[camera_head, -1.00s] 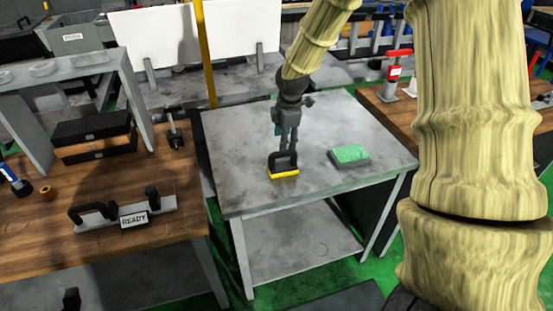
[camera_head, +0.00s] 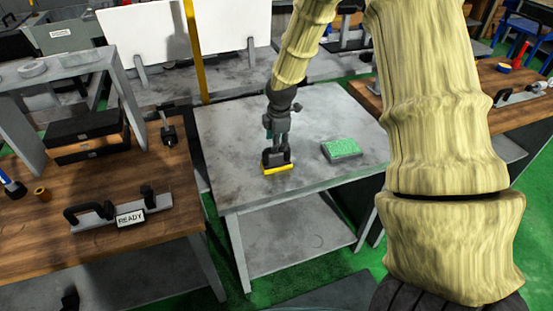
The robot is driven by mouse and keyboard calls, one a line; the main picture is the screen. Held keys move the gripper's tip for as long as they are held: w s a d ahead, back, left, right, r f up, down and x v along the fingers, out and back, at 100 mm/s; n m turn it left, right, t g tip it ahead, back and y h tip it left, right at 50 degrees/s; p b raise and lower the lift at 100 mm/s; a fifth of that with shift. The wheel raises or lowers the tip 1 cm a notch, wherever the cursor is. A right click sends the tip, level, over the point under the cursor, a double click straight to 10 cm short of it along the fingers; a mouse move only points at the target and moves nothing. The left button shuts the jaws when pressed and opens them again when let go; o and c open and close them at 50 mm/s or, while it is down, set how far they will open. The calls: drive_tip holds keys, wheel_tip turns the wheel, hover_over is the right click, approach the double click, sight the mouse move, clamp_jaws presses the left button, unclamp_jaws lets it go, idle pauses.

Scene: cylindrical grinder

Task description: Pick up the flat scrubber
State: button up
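A small scrubber with a yellow base (camera_head: 279,169) and a black handle on top sits near the front left of the grey table (camera_head: 225,178). My gripper (camera_head: 277,153) points down onto it from above, with its fingertips at the black handle. The fingers overlap the dark handle, so I cannot tell whether they are closed on it. The yellow base appears to rest on the table. A flat rectangular pad with a green top (camera_head: 341,148) and grey sides lies to the right, apart from my gripper.
A yellow post (camera_head: 197,60) and white panels (camera_head: 231,25) stand behind. The grey table's middle is mostly clear.

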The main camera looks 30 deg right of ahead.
wheel_tip(320, 180, down, 2)
drive_tip(key=shift+s+d+f+p, duration=0.1)
drive_tip(key=shift+f+p, duration=0.05)
drive_tip(key=shift+p, duration=0.55)
drive_tip(key=shift+w+f, duration=0.2)
drive_tip(key=shift+f, duration=0.95)
clamp_jaws()
